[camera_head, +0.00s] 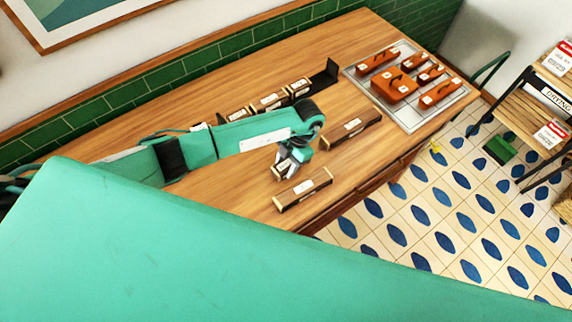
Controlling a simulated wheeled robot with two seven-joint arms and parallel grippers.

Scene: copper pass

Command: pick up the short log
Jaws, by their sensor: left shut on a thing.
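My left gripper (291,160) reaches in from the left over the wooden counter. It points down and is shut on the short log (284,173), a small dark piece with a pale label, partly hidden by the fingers. Whether the log touches the counter or is just above it, I cannot tell. A longer dark log (303,190) with a white label lies just in front of the gripper, near the counter's front edge. Another long log (351,130) lies to the right and farther back. My right gripper is not in view.
Several dark labelled blocks (270,102) stand in a row behind my arm, by a black bracket (325,78). A metal tray (409,117) of orange-brown blocks (395,86) sits at the counter's right end. Bare wood (235,180) lies left of the gripper.

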